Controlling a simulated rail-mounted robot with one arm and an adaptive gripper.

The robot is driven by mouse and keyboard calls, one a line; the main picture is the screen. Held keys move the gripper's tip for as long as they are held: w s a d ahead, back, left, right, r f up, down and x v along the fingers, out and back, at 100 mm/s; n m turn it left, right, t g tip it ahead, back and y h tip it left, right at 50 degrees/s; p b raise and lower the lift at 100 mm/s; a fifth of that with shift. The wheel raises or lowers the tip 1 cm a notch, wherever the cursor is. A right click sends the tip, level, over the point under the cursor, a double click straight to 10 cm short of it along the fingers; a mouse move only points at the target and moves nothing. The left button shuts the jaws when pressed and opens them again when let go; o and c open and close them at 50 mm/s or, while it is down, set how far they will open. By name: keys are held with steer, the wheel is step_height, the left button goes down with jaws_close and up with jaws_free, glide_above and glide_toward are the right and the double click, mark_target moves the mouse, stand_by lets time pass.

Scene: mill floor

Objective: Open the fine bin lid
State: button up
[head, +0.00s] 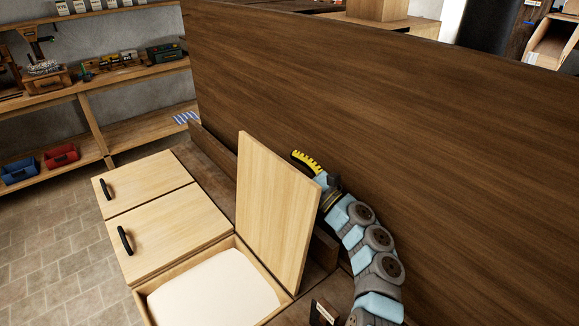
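A row of wooden bins stands along a tall wooden partition. The nearest bin (272,307) is open, with a smooth whitish fill inside. Its lid (277,200) stands nearly upright, tilted back on the partition side. The middle lid (165,240) and far lid (140,187) lie shut, each with a black handle. I cannot read which bin is the fine one. My gripper (306,161) is behind the raised lid, by its upper right edge; one yellow ridged finger shows. The rest is hidden, so I cannot tell whether it touches the lid or is open or shut.
The tall partition (400,120) rises close behind my arm. A shelf (140,62) with tools stands at the back left, with blue and red trays (61,155) on its lower board. The tiled floor (45,240) left of the bins is clear.

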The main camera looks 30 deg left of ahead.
step_height(320, 180, up, 10)
steer(key=s, duration=0.1)
steer(key=shift+s+d, duration=0.35)
steer(key=shift+w+a+f+n+g+h+p, duration=0.1)
steer(key=shift+w+f+n+h+p, duration=0.25)
steer(key=shift+f, duration=0.8)
steer(key=shift+a+f+n+g+h+p, duration=0.1)
steer(key=shift+f+h+p, duration=0.35)
steer(key=shift+f, duration=0.7)
steer(key=shift+w+f+n+g+h+p, duration=0.1)
steer(key=shift+w+f+n+h+p, duration=0.2)
steer(key=shift+f, duration=0.85)
steer(key=shift+d+f+p, duration=0.2)
steer(key=shift+d+p, duration=0.2)
steer(key=shift+d, duration=0.1)
steer(key=shift+d+f+p, duration=0.2)
steer(key=shift+d+p, duration=0.15)
steer(key=shift+d, duration=0.1)
steer(key=shift+s+d+f+p, duration=0.1)
steer(key=shift+d+f+p, duration=0.3)
steer(key=shift+d, duration=0.4)
steer(key=shift+s+d+f+p, duration=0.1)
steer(key=shift+d+f+p, duration=0.05)
steer(key=shift+d+f, duration=0.5)
steer(key=shift+s+d+f+p, duration=0.1)
steer(key=shift+d+f+p, duration=0.25)
steer(key=shift+d, duration=0.55)
steer(key=shift+a+f, duration=0.1)
steer(key=shift+a, duration=0.1)
